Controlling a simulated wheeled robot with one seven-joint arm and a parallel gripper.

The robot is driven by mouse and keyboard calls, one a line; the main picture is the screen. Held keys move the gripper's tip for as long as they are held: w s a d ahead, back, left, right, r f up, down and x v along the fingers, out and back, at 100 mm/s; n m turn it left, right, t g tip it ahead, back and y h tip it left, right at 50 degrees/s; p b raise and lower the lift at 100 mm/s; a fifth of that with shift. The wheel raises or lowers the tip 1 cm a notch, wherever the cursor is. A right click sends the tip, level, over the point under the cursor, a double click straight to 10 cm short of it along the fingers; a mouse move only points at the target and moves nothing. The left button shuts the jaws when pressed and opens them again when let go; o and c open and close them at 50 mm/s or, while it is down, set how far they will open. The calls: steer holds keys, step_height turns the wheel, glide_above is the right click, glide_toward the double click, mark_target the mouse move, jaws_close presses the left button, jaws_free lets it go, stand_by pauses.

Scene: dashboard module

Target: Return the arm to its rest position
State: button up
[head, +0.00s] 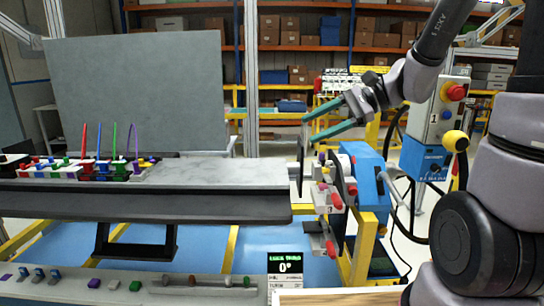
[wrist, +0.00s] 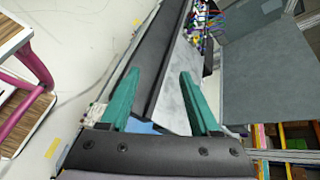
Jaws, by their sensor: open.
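My gripper (head: 325,124) has two green fingers. In the head view it is at upper right of centre, above the right end of the dashboard module (head: 220,174) and in front of the blue machine part there. In the wrist view the gripper (wrist: 155,95) shows its fingers spread apart, with nothing held between them. The grey top and dark front edge of the module (wrist: 175,90) lie beyond the fingers. My arm reaches in from the right side of the head view.
A control box with red and yellow buttons (head: 440,110) stands close right of my gripper. A blue unit with red and white knobs (head: 365,170) is just below. A grey upright panel (head: 140,90) is behind the module. Colored connectors (head: 85,168) sit at its left end.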

steer(key=s+d+r+n+t+h, duration=0.2)
steer(key=s+d+r+n+h, duration=0.1)
steer(key=d, duration=0.4)
steer(key=s+d+r+n+t+h, duration=0.3)
steer(key=s+d+r+h, duration=0.1)
steer(key=d+h, duration=0.3)
steer(key=shift+s+n+t, duration=0.3)
steer(key=shift+s+n, duration=0.1)
steer(key=shift+s, duration=0.3)
